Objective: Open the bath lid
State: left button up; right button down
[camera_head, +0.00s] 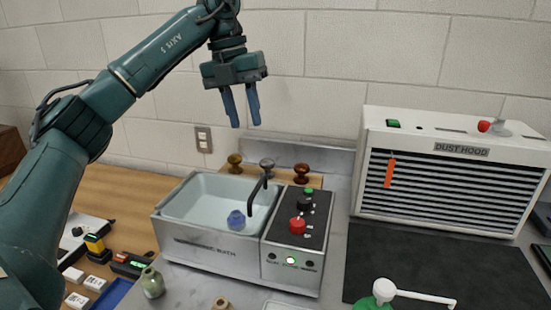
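The ultrasonic bath (215,254) is a grey metal box on the bench, in the middle of the head view. Its pale basin (190,202) is visible from above, with a small blue object (236,220) in it. No lid clearly covers the basin; I cannot tell whether a clear one does. A dark bent bar (256,195) rises at the basin's right side. My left gripper (246,124) is above and behind the bath, pointing down. Its two blue fingers are apart, with nothing between them. My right gripper is not in view.
Several knobbed items (301,174) stand behind the bath, before a grey upright panel (320,155). A dust hood (450,170) and dark mat (440,270) are at the right. A green bottle (152,283) stands near the bath's front left. A green-and-white bottle (384,293) is front right.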

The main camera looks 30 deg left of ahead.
pick_arm(q)
send_over(258, 196)
notch_tip(258, 196, down, 13)
jog(key=shift+r, duration=0.15)
jog(key=shift+c, duration=0.3)
grip_shut()
dwell(0.4)
